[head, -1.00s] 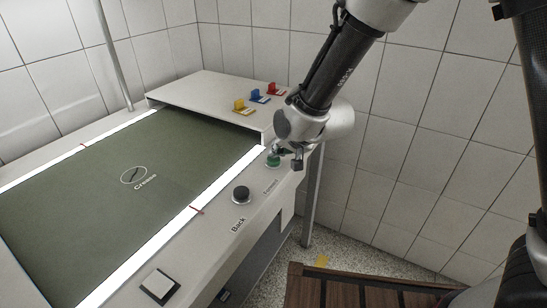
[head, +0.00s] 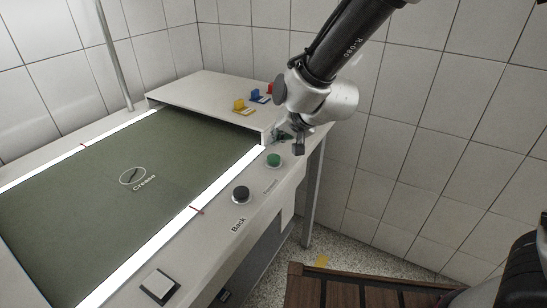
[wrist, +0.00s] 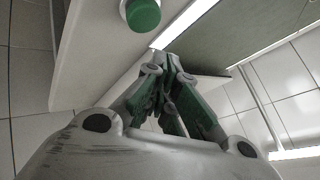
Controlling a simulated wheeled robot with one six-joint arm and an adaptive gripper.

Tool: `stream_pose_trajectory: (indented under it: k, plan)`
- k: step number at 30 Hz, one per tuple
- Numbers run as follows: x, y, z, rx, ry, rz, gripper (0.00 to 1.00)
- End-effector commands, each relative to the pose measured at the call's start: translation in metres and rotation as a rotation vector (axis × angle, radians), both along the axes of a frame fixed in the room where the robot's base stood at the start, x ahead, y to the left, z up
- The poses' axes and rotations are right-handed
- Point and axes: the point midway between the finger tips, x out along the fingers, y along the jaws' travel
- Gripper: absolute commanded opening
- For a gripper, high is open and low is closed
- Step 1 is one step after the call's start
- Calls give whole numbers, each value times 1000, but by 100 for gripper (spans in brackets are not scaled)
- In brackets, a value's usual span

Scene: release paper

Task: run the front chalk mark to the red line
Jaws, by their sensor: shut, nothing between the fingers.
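A white circle (head: 133,176) around a short dark stroke, with the word "Crease" beside it, lies on the dark green belt (head: 80,220). No other mark shows on the belt. A short red line (head: 196,209) crosses the near white edge strip, and another red line (head: 84,145) is at the far strip. The mark is between the strips. The green button (head: 273,160) and black button (head: 240,194) stand on the near rail. My gripper (head: 290,143) is shut and empty, above and beyond the green button, apart from it. The wrist view shows the shut fingers (wrist: 165,70) and the green button (wrist: 142,14).
A pale cover (head: 205,95) bridges the belt's far end, with yellow (head: 242,105), blue (head: 258,96) and red (head: 271,88) small pieces on top. A square switch (head: 159,285) sits at the rail's near end. Tiled walls stand behind and right.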

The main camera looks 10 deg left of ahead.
Motion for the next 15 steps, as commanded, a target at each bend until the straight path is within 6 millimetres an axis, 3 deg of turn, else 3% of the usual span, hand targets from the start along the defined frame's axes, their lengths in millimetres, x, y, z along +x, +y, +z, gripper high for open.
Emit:
stream_pose_trajectory:
  k: [6,15]
  plan:
    - [2,-2,20,-1,-2,-7,0]
    - [0,0,24,1,0,1,0]
